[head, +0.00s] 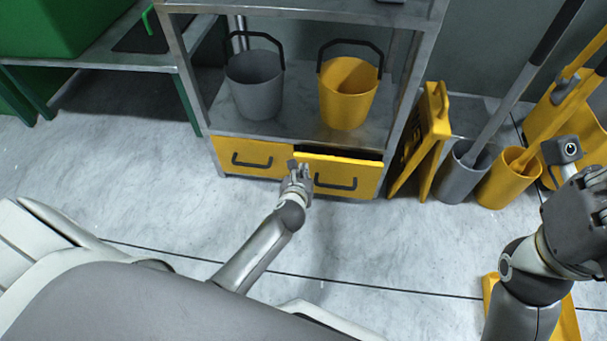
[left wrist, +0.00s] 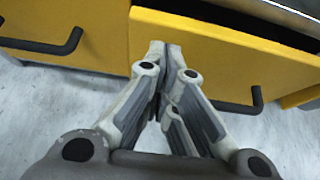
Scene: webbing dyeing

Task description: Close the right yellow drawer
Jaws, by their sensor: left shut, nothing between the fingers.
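The right yellow drawer (head: 343,175) is at the bottom of the grey shelf unit and stands partly open, with a dark gap above its front. It has a black bar handle (head: 336,184). In the left wrist view the drawer front (left wrist: 225,62) fills the upper middle, with part of its handle (left wrist: 245,103) behind my fingers. My left gripper (head: 298,168) is shut and empty, with its fingertips at the left part of the drawer front. Whether they touch it I cannot tell. My right gripper is at the right edge of the head view, its fingers cut off.
The left yellow drawer (head: 247,157) looks shut. A grey bucket (head: 257,84) and a yellow bucket (head: 348,93) stand on the shelf above. A yellow folding sign (head: 421,141) and mop buckets (head: 464,173) stand to the right. The floor in front is clear.

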